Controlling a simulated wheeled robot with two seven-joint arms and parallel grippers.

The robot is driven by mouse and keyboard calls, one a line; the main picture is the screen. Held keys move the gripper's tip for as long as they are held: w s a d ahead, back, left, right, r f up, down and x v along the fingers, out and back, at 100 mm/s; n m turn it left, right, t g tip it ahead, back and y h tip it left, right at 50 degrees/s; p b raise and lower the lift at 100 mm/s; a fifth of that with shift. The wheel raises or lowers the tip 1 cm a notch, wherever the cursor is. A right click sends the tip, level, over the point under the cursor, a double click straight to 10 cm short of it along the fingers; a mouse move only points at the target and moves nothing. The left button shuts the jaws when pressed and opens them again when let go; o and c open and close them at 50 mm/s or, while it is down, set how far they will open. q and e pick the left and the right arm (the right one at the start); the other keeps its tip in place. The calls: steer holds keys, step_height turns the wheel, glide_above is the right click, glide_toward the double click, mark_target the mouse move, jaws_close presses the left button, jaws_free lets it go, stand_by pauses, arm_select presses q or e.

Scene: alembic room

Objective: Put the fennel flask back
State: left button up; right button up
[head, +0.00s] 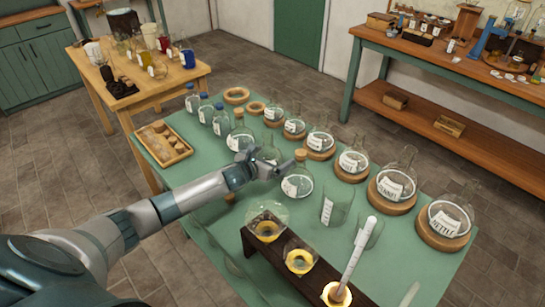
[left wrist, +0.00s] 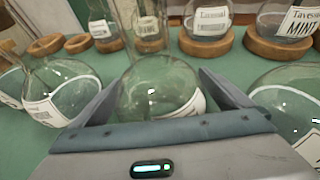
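A large clear flask (head: 396,187) on a wooden ring at the table's right has a label that seems to read "FENNEL", partly unclear. My left gripper (head: 280,167) is over the middle of the green table, beside a clear round flask (head: 268,153). In the left wrist view this flask (left wrist: 160,85) stands between the spread fingers of my left gripper (left wrist: 158,105). Its label is turned aside and unreadable. The gripper looks open, with no clear grip on the glass. My right gripper is not in view.
Labelled flasks stand close on both sides, including a corked one (head: 298,184). Two empty wooden rings (head: 236,95) (head: 257,108) lie at the back. A dark rack (head: 275,262) with glowing yellow contents stands in front. A wooden tray (head: 162,143) sits at left.

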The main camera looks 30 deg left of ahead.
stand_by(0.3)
arm_select(q)
steer(key=shift+s+a+r, duration=0.1)
steer(key=shift+s+r, duration=0.1)
steer(key=shift+s, duration=0.3)
steer(key=b+v, duration=0.1)
steer(key=v, duration=0.9)
steer(key=shift+s+r, duration=0.1)
steer(key=shift+s, duration=0.2)
steer(key=shift+s+r, duration=0.1)
steer(key=shift+s, duration=0.05)
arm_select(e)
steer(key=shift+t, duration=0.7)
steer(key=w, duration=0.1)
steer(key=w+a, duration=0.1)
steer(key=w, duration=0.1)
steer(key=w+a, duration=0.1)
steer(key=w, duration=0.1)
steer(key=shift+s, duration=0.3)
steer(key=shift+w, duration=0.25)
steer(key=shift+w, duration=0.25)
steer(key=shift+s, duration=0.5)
